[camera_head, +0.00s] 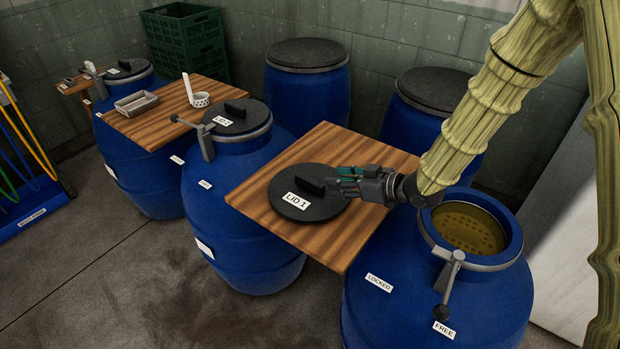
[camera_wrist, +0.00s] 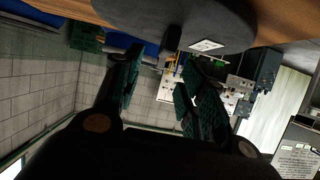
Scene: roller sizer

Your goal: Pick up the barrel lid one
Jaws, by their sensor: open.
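Barrel lid one is a round black lid (camera_head: 318,207) with a white "LID 1" label and a raised bar handle (camera_head: 311,186). It lies flat on a wooden board (camera_head: 255,202) between two blue barrels. My gripper (camera_head: 340,180) is open, with its fingers at the right end of the handle, close above the lid. I cannot tell whether they touch the handle. In the wrist view the lid (camera_wrist: 185,22) shows as a dark disc at the top, and my open fingers (camera_wrist: 155,75) point toward it with nothing held between them.
An open blue barrel (camera_head: 400,290) with brownish contents stands at the front right, its clamp lever (camera_head: 450,270) sticking out. A lidded barrel (camera_head: 240,190) stands left of the board. A second board holds a metal tray (camera_head: 136,104) and a white ladle (camera_head: 198,98). Lidded barrels stand behind.

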